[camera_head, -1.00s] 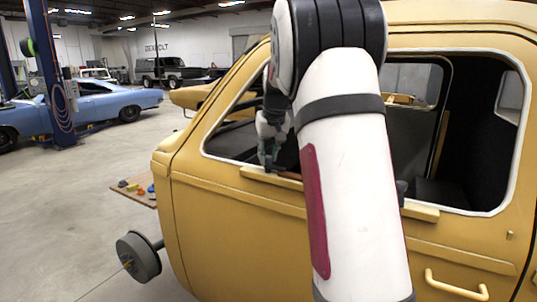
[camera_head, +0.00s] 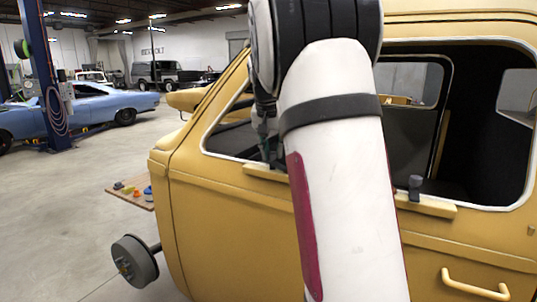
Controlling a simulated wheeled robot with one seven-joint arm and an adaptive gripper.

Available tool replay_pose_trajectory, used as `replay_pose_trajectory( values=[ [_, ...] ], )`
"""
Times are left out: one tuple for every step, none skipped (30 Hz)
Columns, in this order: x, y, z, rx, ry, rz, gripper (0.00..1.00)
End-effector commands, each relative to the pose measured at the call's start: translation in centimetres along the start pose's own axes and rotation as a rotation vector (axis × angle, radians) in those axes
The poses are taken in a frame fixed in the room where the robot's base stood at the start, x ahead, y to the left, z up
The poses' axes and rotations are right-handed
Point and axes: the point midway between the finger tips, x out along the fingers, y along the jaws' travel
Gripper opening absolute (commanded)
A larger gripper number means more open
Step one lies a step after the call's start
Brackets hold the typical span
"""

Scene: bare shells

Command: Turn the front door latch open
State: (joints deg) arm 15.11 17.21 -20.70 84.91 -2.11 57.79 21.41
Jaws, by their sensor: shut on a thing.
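The yellow vehicle door (camera_head: 235,215) fills the middle and right of the view. A pale ledge (camera_head: 262,173) runs along the bottom of its window opening. My gripper (camera_head: 268,160) points down at the left end of this ledge, partly hidden behind my own arm. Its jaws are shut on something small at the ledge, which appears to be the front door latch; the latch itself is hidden. A dark upright knob (camera_head: 416,187) stands on the right part of the ledge, apart from my gripper.
A yellow pull handle (camera_head: 475,286) sticks out low on the door. A wheel hub (camera_head: 134,262) juts out at lower left. A wooden board with small coloured things (camera_head: 131,194) lies behind it. A blue car (camera_head: 80,110) stands at far left.

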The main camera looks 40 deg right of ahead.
Motion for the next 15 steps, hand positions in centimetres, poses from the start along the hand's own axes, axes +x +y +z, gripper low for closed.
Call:
replay_pose_trajectory(
  values=[
    [0.18, -0.32, -0.07, 0.04, 0.002, 0.016, 0.0],
    [0.18, -0.37, -0.08, 0.065, 0.003, 0.027, 0.0],
    [0.19, -0.37, -0.06, 0.1, 0.002, 0.042, 0.0],
    [0.19, -0.35, -0.07, 0.127, 0.002, 0.053, 0.0],
    [0.18, -0.37, -0.09, 0.153, 0.003, 0.064, 0.0],
    [0.17, -0.42, -0.09, 0.188, 0.002, 0.078, 0.0],
    [0.18, -0.42, -0.1, 0.215, 0.003, 0.089, 0.0],
    [0.2, -0.4, -0.11, 0.242, 0.002, 0.1, 0.0],
    [0.21, -0.42, -0.09, 0.277, 0.002, 0.116, 0.0],
    [0.2, -0.46, -0.12, 0.302, 0.003, 0.126, 0.0],
    [0.2, -0.46, -0.12, 0.329, 0.002, 0.137, 0.0],
    [0.21, -0.45, -0.14, 0.366, 0.002, 0.151, 0.0],
    [0.2, -0.45, -0.12, 0.392, 0.002, 0.163, 0.0],
    [0.18, -0.5, -0.16, 0.418, 0.003, 0.173, 0.0],
    [0.18, -0.51, -0.15, 0.453, 0.002, 0.188, 0.0]
  ],
)
